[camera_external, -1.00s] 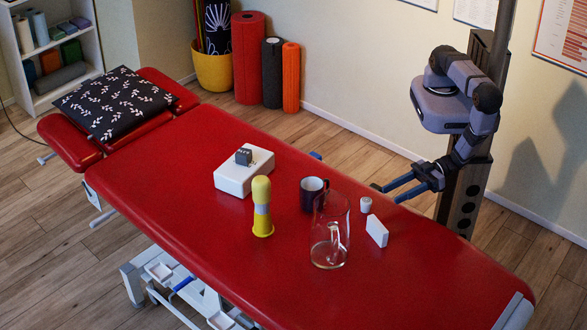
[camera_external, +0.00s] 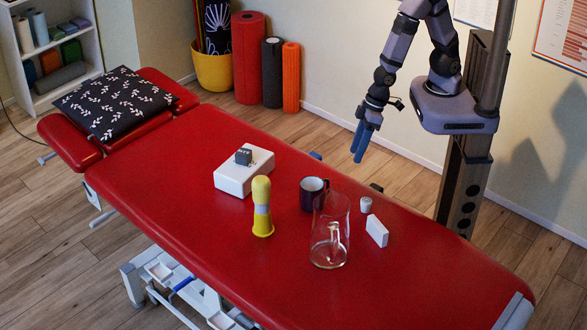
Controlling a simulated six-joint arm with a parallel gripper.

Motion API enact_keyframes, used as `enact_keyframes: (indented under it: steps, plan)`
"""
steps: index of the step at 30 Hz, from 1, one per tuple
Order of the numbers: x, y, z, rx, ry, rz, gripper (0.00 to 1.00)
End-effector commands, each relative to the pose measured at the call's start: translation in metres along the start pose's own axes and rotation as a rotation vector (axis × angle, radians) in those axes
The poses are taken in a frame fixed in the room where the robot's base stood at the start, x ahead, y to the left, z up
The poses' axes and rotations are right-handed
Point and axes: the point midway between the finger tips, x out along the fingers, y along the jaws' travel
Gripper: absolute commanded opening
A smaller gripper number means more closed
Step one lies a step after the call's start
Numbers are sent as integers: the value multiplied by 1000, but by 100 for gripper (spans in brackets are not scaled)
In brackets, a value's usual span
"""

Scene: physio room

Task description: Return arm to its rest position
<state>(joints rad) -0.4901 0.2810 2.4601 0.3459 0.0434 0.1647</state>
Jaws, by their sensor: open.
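My gripper (camera_external: 357,155) hangs with its blue fingers pointing down, above the far side of the red treatment table (camera_external: 180,160). The fingers are open and hold nothing. The gripper is apart from the objects on the table, behind and above the dark mug (camera_external: 312,196).
The table's left half is mostly clear.

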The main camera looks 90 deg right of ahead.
Motion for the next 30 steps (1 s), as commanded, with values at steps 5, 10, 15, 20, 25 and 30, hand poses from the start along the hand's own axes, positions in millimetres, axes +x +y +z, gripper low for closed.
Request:
enact_keyframes:
  steps: [5, 10, 15, 20, 25, 30]
  plan:
    - [-51, 77, 13, -14, -130, 74, 47]
    - [-90, 128, 40, -22, -235, 142, 47]
    - [-110, 152, 57, -21, -295, 179, 47]
    - [-114, 157, 62, -22, -310, 187, 47]
    - [-114, 156, 62, -23, -311, 187, 47]
    - [-114, 156, 62, -23, -311, 187, 47]
